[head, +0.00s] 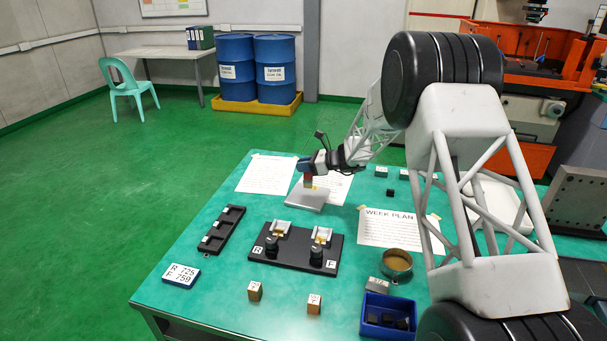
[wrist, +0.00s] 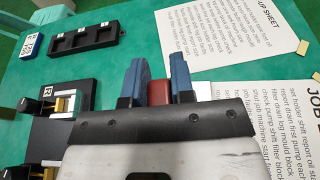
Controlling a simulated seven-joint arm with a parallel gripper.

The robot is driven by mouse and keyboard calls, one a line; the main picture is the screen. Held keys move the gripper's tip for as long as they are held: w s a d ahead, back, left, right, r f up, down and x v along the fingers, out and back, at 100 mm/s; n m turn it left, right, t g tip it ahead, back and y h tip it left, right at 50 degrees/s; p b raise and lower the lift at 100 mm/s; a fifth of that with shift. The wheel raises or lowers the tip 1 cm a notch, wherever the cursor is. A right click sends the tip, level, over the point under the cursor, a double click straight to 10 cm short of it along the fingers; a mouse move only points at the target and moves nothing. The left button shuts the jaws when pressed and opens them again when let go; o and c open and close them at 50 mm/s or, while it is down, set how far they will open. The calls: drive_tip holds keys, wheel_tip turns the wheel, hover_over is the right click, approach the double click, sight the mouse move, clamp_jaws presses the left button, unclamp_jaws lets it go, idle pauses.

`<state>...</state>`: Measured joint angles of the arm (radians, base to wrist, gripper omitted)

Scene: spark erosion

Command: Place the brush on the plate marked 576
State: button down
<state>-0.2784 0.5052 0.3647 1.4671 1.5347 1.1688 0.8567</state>
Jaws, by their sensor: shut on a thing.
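My gripper (head: 307,172) is over the far left part of the green table, its blue fingers shut on a small red-brown piece, likely the brush (head: 308,182). In the wrist view the red-brown piece (wrist: 159,92) sits between the blue fingertips (wrist: 159,80); its lower part is hidden there. Just below it in the head view lies a pale grey flat plate (head: 303,200); I cannot tell whether the held piece touches it. No marking 576 is legible on any plate.
A black fixture (head: 290,262) marked R and F stands mid-table, with a black slotted rack (head: 222,230) to its left. A number sign (head: 181,275), small blocks (head: 255,291), a blue bin (head: 372,328) and a round brass-coloured dish (head: 396,264) stand nearer. Paper sheets (head: 266,174) lie behind.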

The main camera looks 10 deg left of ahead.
sight(304, 174)
drive_tip(key=shift+f, duration=1.75)
drive_tip(key=shift+f, duration=0.15)
drive_tip(key=c, duration=1)
unclamp_jaws()
drive_tip(key=shift+r, duration=0.2)
drive_tip(key=v, duration=1.2)
drive_tip(key=shift+r, duration=0.1)
